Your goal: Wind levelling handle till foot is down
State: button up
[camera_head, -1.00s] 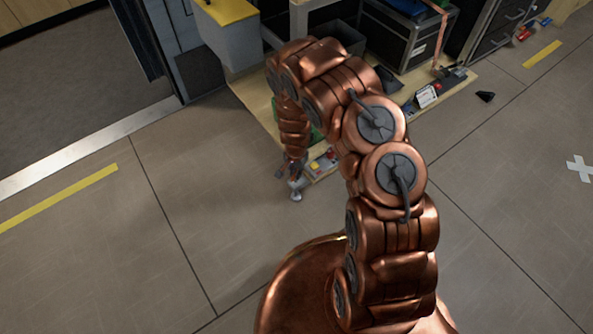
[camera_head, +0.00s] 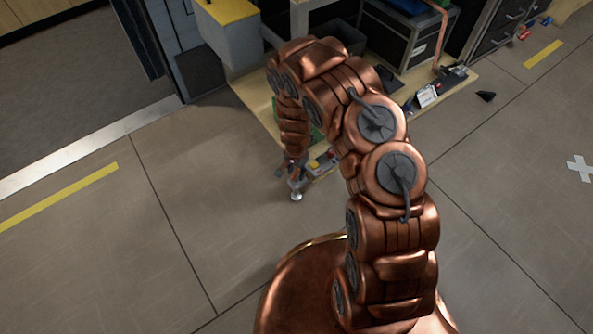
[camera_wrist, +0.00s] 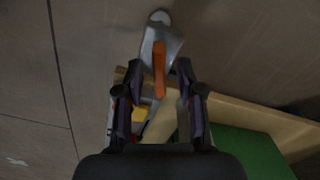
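The levelling handle (camera_wrist: 159,72) shows in the wrist view as an orange grip in front of a grey metal bracket. The foot (camera_wrist: 160,17) is the rounded pale metal end above it in that view. In the head view the foot (camera_head: 296,196) is small and silver, just off the bench corner; I cannot tell whether it touches the floor. My gripper (camera_wrist: 159,68) has a finger on each side of the orange grip, with a visible gap on both sides. It is open around the handle. In the head view my gripper (camera_head: 292,171) is small and partly merges with the bracket.
A wooden board (camera_head: 258,108) carries a green mat (camera_wrist: 235,150) and small red and yellow items beside my gripper. A grey bin with a yellow lid (camera_head: 228,36) and a black case (camera_head: 404,42) stand behind. The floor in front is clear.

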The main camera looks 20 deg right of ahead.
jog(key=shift+r, duration=0.1)
notch_tip(320, 180, up, 12)
dwell(0.8)
dwell(0.4)
notch_tip(320, 180, up, 16)
jog(key=n+p, duration=0.1)
jog(key=p, duration=0.7)
send_over(296, 172)
jog(key=s, duration=0.3)
jog(key=s+r+n+p, duration=0.2)
jog(key=s+r+p, duration=0.25)
jog(key=r, duration=0.65)
jog(key=s+r+n+p, duration=0.1)
jog(key=s+r+p, duration=0.35)
jog(key=r, duration=0.65)
jog(key=s+r+n+g+p, duration=0.1)
jog(key=s+r+n+p, duration=0.2)
jog(key=s+r+p, duration=0.6)
jog(key=s+r+n+p, duration=0.3)
jog(key=s+r+p, duration=0.7)
jog(key=r, duration=1)
jog(key=s, duration=0.3)
jog(key=shift+s+r+g, duration=0.3)
jog(key=shift+r+g, duration=0.05)
jog(key=shift+g, duration=0.05)
